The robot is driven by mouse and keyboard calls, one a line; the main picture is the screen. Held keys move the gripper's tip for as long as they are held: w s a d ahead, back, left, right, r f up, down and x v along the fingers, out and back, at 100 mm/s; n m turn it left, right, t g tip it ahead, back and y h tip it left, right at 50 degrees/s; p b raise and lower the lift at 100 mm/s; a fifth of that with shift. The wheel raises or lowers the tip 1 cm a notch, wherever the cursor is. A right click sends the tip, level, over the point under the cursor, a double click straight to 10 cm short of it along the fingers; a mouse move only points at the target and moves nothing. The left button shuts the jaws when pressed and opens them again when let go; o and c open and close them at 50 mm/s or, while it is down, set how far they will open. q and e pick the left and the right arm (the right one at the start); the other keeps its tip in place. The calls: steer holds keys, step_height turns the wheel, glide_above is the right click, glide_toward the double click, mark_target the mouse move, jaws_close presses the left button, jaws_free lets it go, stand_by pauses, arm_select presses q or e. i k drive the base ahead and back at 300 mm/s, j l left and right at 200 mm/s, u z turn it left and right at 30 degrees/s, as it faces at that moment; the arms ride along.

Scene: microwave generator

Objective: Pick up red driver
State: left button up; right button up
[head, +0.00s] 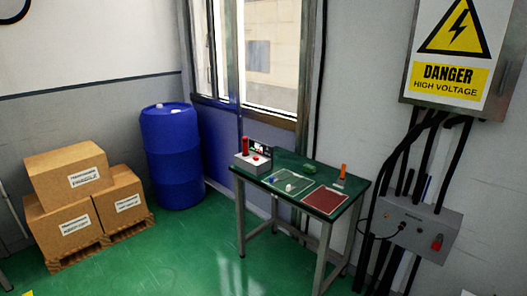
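A small green-topped table (325,179) stands below the window, against the wall. At its left end an upright red cylindrical thing (245,146) stands at a small grey box (248,163); it is too small to tell if it is the red driver. An upright orange thing (343,171) stands near the table's right back edge, and I cannot tell what it is. Neither of my grippers is in view.
A red mat (325,202) and a grey-edged tray (273,179) with small items lie on the table. Cardboard boxes (68,175) on a pallet and a blue barrel (172,155) stand left. A grey control box (410,226) with cables hangs right. Green floor in front is clear.

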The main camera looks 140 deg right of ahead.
mark_target(245, 140)
steer(key=z, duration=3.5)
steer(key=i+l+z, duration=0.1)
steer(key=z, duration=0.3)
steer(key=i+z, duration=0.5)
steer(key=z, duration=0.35)
